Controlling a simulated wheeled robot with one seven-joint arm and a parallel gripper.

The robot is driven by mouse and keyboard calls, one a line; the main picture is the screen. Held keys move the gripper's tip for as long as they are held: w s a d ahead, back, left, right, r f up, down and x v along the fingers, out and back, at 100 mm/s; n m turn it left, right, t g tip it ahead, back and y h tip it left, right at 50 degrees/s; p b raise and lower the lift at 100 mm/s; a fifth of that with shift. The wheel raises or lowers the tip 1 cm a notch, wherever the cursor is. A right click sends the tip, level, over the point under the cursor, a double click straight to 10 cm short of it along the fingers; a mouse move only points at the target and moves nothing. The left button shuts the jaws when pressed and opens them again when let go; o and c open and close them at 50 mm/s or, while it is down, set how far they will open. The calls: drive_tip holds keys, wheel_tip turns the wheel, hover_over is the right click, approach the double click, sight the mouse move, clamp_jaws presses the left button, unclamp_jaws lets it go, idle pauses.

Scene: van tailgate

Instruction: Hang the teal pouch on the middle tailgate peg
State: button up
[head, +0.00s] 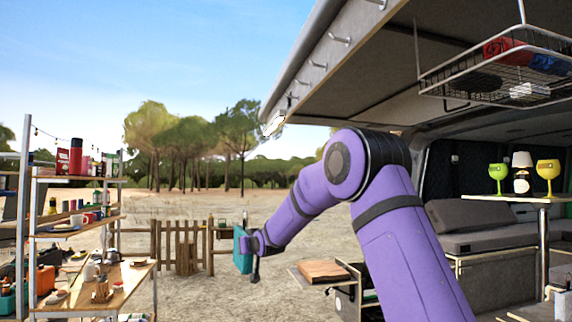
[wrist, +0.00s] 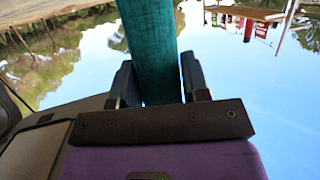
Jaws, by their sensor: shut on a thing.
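The teal pouch (head: 241,250) is held by my gripper (head: 247,244) in the head view, out over the open ground and well below the tailgate. In the wrist view, the pouch (wrist: 148,45) stands between the two dark fingers of my gripper (wrist: 157,78), which is shut on it. Whether the pouch has a loop cannot be told. The raised tailgate (head: 335,45) slopes across the upper right of the head view with several pegs along its inner edge. The middle peg (head: 318,65) is bare, above and to the right of the pouch.
A wire basket (head: 500,70) hangs under the tailgate at right. Crowded shelving (head: 75,178) stands at left. A drawer unit (head: 325,272) sits near my forearm. Open air lies between pouch and tailgate.

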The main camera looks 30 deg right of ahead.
wheel_tip(320, 180, up, 14)
drive_tip(key=s+d, duration=0.2)
drive_tip(key=s+r+m+h, duration=0.1)
drive_tip(key=s+r, duration=0.6)
drive_tip(key=r, duration=0.4)
drive_tip(key=s+r+m+h, duration=0.1)
drive_tip(key=s+r+h, duration=0.1)
drive_tip(key=s+r, duration=0.7)
drive_tip(key=s+r+m+h, duration=0.1)
drive_tip(key=s+r, duration=0.3)
drive_tip(key=r, duration=0.9)
drive_tip(key=s+d+f, duration=0.2)
drive_tip(key=s+d, duration=0.1)
drive_tip(key=d, duration=0.6)
drive_tip(key=shift+d+f+t, duration=0.3)
drive_tip(key=shift+d+f, duration=0.1)
drive_tip(key=shift+s, duration=0.1)
drive_tip(key=o, duration=1.2)
drive_tip(key=shift+c, duration=0.2)
drive_tip(key=shift+s, duration=0.1)
